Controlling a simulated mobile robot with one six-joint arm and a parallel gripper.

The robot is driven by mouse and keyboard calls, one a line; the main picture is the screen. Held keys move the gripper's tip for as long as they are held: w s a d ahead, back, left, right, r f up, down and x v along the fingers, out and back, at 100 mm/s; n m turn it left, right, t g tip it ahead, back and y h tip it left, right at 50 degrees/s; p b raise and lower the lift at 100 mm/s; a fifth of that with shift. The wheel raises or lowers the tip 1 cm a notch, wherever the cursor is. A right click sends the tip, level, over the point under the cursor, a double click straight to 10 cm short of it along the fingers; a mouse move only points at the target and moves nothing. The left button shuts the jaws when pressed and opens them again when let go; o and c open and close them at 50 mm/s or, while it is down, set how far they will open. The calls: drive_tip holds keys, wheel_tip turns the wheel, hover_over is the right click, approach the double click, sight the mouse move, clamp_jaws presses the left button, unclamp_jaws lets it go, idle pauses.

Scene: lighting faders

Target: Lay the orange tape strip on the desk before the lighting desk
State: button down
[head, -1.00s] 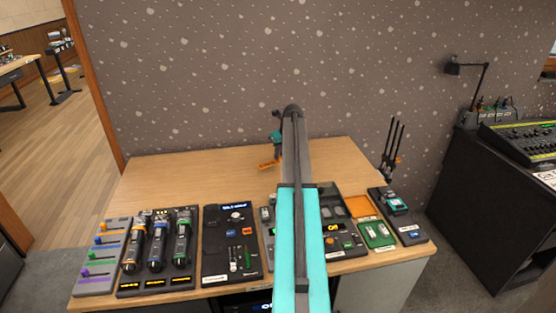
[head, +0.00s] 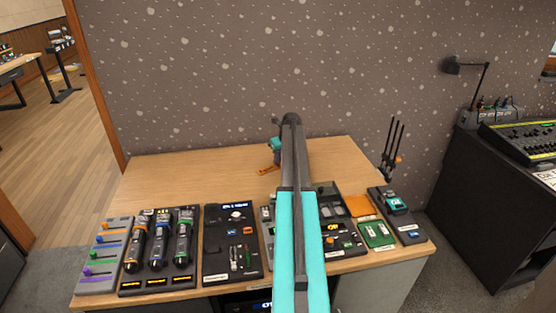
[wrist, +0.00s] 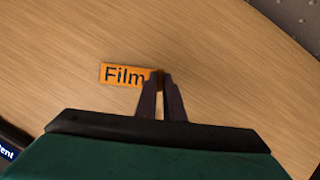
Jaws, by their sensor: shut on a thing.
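The orange tape strip (wrist: 120,75), printed "Film", shows in the wrist view, with its right end between the fingertips of my gripper (wrist: 160,80). The fingers are shut on that end. In the head view the strip (head: 267,170) is a small orange piece at the back middle of the wooden desk (head: 190,175), beside my gripper (head: 276,165), which my arm partly hides. I cannot tell whether the strip touches the wood. A dark control panel with small faders (head: 231,262) stands at the desk's front middle; I cannot tell whether it is the lighting desk.
A grey panel with coloured sliders (head: 103,255) and a unit with several upright handles (head: 157,250) line the front left. More modules, an orange pad (head: 361,206) and a green box (head: 376,234) stand front right. The desk's back left is clear; a speckled wall (head: 200,80) rises behind.

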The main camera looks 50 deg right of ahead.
drive_tip(key=shift+f, duration=0.1)
drive_tip(key=c, duration=2.3)
unclamp_jaws()
drive_tip(key=o, duration=0.4)
drive_tip(key=shift+o, duration=0.2)
drive_tip(key=b+v, duration=0.1)
drive_tip(key=v, duration=1.1)
drive_tip(key=shift+o, duration=0.5)
